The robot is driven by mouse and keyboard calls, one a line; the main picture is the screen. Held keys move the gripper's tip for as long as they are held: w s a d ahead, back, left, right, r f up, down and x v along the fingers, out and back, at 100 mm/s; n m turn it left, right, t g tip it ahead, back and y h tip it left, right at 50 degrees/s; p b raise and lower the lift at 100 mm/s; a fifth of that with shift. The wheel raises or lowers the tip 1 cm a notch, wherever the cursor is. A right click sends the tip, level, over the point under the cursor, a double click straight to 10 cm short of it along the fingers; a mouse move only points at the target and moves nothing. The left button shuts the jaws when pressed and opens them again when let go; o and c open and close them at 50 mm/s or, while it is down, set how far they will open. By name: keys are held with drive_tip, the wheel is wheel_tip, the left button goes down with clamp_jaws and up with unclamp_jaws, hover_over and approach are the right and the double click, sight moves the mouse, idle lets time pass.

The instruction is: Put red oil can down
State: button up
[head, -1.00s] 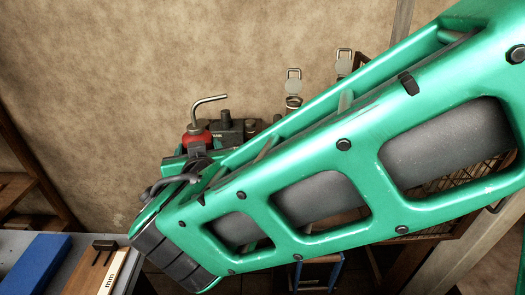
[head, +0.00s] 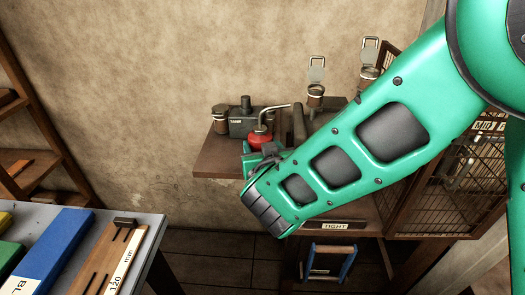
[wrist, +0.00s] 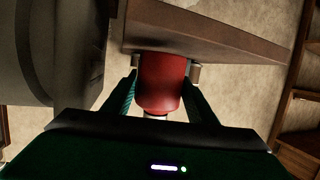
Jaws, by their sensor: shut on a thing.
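The red oil can (head: 261,139), with a thin bent metal spout, shows in the head view at the front of a brown wooden shelf (head: 214,161). My green arm hides its lower part. In the wrist view the red can (wrist: 160,84) sits between the two fingers of my gripper (wrist: 162,92), which is shut on it. The shelf's edge (wrist: 215,35) crosses close beside the can there. I cannot tell whether the can touches the shelf. In the head view my gripper (head: 262,155) is mostly hidden behind my forearm.
A dark box (head: 242,122) and a brown jar (head: 220,120) stand left of the can. Two clasp-lid jars (head: 315,97) stand right. A wire cage (head: 440,205) is at right, a workbench (head: 150,228) at lower left. The shelf's left front looks free.

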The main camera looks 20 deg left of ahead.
drive_tip(key=shift+f, duration=0.8)
drive_tip(key=o, duration=1.2)
drive_tip(key=shift+s, duration=0.1)
drive_tip(key=v, duration=1.1)
drive_tip(key=shift+s+d+r, duration=0.15)
drive_tip(key=shift+s+d, duration=0.1)
